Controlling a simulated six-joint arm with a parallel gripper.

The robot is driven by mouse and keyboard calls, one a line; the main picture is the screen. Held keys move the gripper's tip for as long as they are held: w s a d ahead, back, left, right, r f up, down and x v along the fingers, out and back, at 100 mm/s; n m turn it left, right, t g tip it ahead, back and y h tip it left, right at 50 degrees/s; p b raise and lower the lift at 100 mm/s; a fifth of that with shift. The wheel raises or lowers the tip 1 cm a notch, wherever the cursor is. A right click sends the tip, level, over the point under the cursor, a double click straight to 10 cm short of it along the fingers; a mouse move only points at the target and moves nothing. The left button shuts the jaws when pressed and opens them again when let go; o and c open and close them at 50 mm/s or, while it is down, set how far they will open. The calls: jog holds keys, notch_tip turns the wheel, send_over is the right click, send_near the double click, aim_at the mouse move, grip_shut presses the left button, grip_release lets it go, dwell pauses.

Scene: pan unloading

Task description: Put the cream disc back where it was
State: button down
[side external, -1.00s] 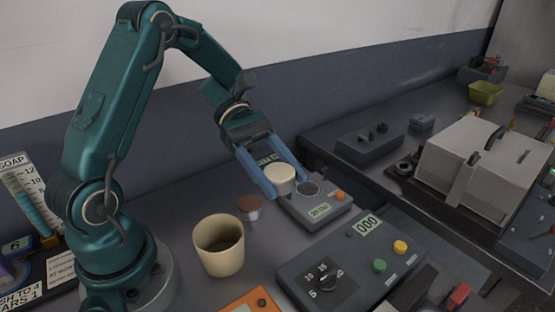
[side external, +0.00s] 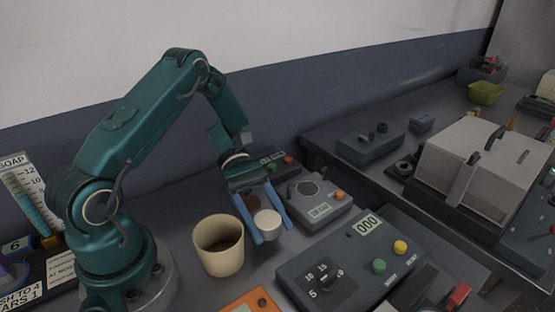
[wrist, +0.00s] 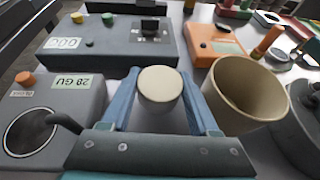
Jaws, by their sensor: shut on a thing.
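My gripper (side external: 274,234) is shut on the cream disc (side external: 267,223), holding it between its two blue fingers. The disc also shows between the fingers in the wrist view (wrist: 160,86). The disc is beside the beige cup (side external: 220,258), to its right in the side view. In the wrist view the cup (wrist: 232,108) stands just right of the fingers.
A grey box with a dial and buttons (side external: 350,262) stands in front, right of the gripper. An orange device (side external: 248,303) lies at the front edge. Another grey device with red and green buttons (side external: 275,163) is behind the gripper.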

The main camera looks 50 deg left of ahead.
aim_at(262, 212)
jog(key=shift+f, duration=0.15)
jog(key=shift+f, duration=0.45)
jog(key=shift+c, duration=2.1)
grip_release()
jog(key=shift+r, duration=0.35)
jog(key=v, duration=0.7)
jog(key=shift+a+r, duration=0.25)
jog(key=shift+r, duration=0.05)
